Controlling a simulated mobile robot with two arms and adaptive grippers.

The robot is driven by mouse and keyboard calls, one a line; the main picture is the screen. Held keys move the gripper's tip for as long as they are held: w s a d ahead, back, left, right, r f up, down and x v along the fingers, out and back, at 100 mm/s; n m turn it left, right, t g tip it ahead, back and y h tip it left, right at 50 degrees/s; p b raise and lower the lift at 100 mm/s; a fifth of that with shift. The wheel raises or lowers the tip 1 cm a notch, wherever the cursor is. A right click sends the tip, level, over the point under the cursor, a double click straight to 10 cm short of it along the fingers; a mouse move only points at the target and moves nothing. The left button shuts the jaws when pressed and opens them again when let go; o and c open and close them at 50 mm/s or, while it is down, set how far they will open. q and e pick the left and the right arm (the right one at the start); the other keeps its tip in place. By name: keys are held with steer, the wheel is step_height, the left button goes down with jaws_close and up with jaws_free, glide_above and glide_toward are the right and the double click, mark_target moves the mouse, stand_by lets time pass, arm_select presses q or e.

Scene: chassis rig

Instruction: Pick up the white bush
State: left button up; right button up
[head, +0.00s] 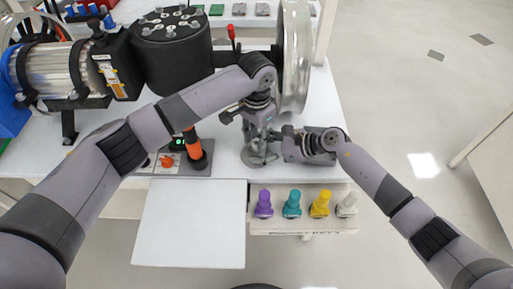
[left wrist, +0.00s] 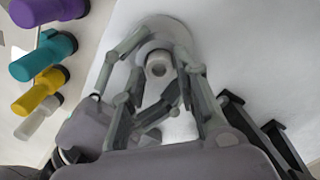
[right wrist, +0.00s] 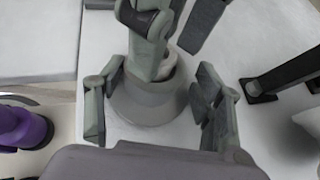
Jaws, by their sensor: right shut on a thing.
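The white bush (head: 347,204) stands at the right end of a row in the front tray. It also shows in the left wrist view (left wrist: 42,118). A pale grey flanged part (head: 258,155) with a round base is on the white table, between my two grippers. My right gripper (right wrist: 150,100) has its fingers on either side of this part and is shut on it. My left gripper (left wrist: 165,50) is over the same part from the other side, with its fingers apart around its upper end. The grippers partly hide the part. Neither gripper is at the white bush.
The tray (head: 300,228) also holds purple (head: 264,204), teal (head: 292,204) and yellow (head: 320,204) bushes. A large wheel rim (head: 293,60) stands close behind the grippers. A motor assembly (head: 165,45) is at the back left. A blank white panel (head: 192,225) lies left of the tray.

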mark_target(257, 143)
arm_select(q)
steer(key=shift+f, duration=0.65)
steer(key=shift+c, duration=0.5)
jaws_close()
steer(key=shift+r, duration=0.1)
step_height(257, 143, up, 10)
